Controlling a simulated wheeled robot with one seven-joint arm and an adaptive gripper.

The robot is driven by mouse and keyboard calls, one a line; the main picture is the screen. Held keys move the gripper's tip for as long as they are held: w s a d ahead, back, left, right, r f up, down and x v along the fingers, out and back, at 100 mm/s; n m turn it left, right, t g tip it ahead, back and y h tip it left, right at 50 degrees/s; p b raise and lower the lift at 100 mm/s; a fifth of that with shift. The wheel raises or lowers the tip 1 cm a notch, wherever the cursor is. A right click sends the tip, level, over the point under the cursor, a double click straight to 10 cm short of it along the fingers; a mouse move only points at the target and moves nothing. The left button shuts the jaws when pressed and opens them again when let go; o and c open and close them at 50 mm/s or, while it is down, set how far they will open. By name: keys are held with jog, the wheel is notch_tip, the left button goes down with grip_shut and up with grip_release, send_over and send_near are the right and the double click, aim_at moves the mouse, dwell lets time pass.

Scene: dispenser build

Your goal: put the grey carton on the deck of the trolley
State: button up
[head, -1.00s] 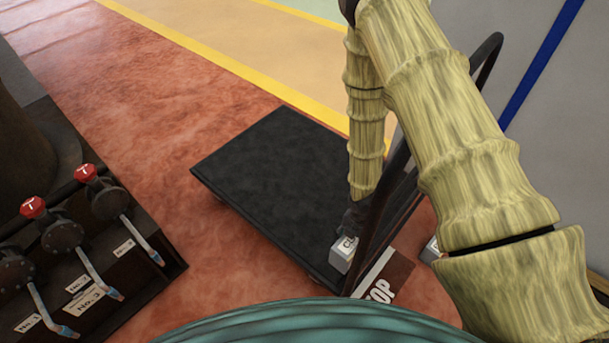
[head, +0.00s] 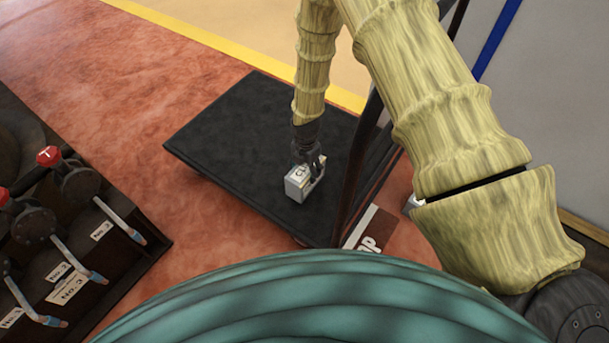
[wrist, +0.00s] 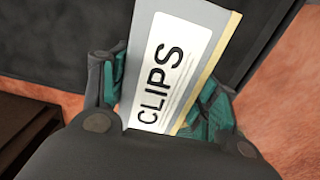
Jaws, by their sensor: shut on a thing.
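The grey carton (head: 298,183) is small and box-shaped, and it shows a white label reading CLIPS in the wrist view (wrist: 176,65). My gripper (head: 309,172) is shut on it, with a finger on either side of the carton in the wrist view. The trolley has a flat black deck (head: 235,135) and a dark handle frame on its right. In the head view the carton appears over the near right part of the deck. I cannot tell whether its underside touches the deck.
The trolley's handle (head: 356,170) rises just right of the carton. A dark valve bank (head: 75,235) with red knobs and levers stands at the left. Most of the deck is clear.

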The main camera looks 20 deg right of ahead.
jog(key=shift+w+a+f, duration=0.1)
jog(key=shift+w+f, duration=0.05)
jog(key=shift+w, duration=0.1)
jog(key=shift+f+b, duration=0.6)
jog(key=shift+f, duration=1)
jog(key=shift+f, duration=0.1)
jog(key=o, duration=1.5)
jog(key=shift+c, duration=0.2)
notch_tip(320, 180, up, 12)
jog(key=p, duration=0.3)
